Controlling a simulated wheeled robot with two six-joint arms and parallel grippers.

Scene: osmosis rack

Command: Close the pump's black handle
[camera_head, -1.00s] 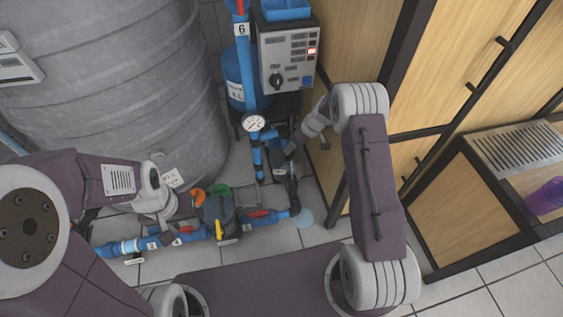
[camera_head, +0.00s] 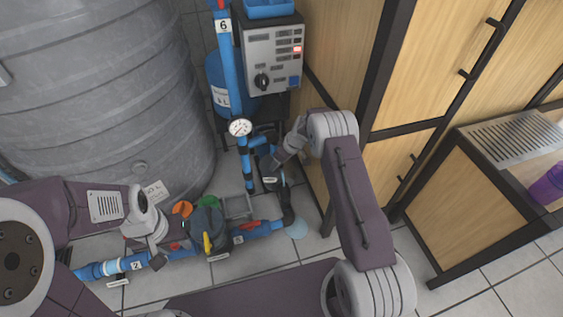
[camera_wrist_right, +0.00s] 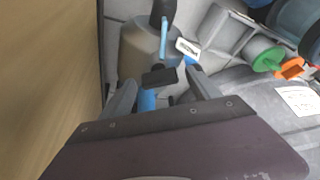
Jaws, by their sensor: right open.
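In the right wrist view a black handle (camera_wrist_right: 159,75) sits on a blue pipe (camera_wrist_right: 147,100), between the spread fingers of my open right gripper (camera_wrist_right: 162,77). I cannot tell whether either finger touches it. In the head view my right gripper (camera_head: 276,162) reaches down to the dark pump fittings (camera_head: 270,180) beside the wooden cabinet, and the handle cannot be made out there. My left gripper (camera_head: 158,256) is low by the blue floor pipe (camera_head: 115,267), left of a dark valve body. Its fingers are too small and covered to read.
A large grey tank (camera_head: 95,95) fills the left. A control box (camera_head: 272,58) and a pressure gauge (camera_head: 240,127) stand above the pump. A wooden cabinet (camera_head: 335,50) closes off the right side. Yellow (camera_head: 207,242) and red (camera_head: 249,226) valve handles sit along the floor pipe.

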